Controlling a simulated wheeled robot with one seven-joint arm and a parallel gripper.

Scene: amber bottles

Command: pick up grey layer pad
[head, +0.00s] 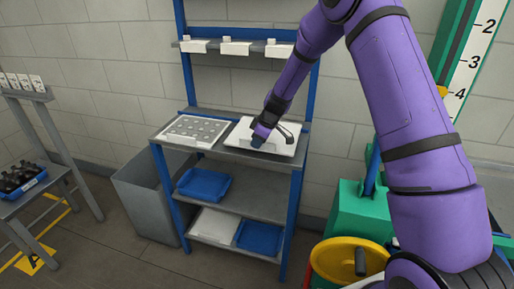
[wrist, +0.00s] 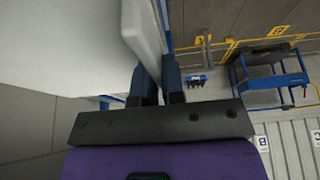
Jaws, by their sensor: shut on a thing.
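A pale, nearly white slab (head: 285,150), which I take for the grey layer pad, is at the right of the blue-posted rack's worktop (head: 217,151). In the head view my gripper (head: 258,143) reaches down over its front part. In the wrist view a broad pale panel (wrist: 60,50) fills the upper left, and its edge runs down between the two dark fingers. My gripper (wrist: 158,78) is shut on that edge. A dark curved shape lies over the slab's right side. The fingertips are partly hidden, and I cannot tell whether the slab is clear of the worktop.
A white dotted tray (head: 195,131) lies left of the slab. Lower shelves hold blue trays (head: 204,184) and a white sheet (head: 217,223). A grey bin (head: 143,195) stands left. A green machine with a yellow wheel (head: 335,264) stands right. Dark bottles (head: 20,176) are far left.

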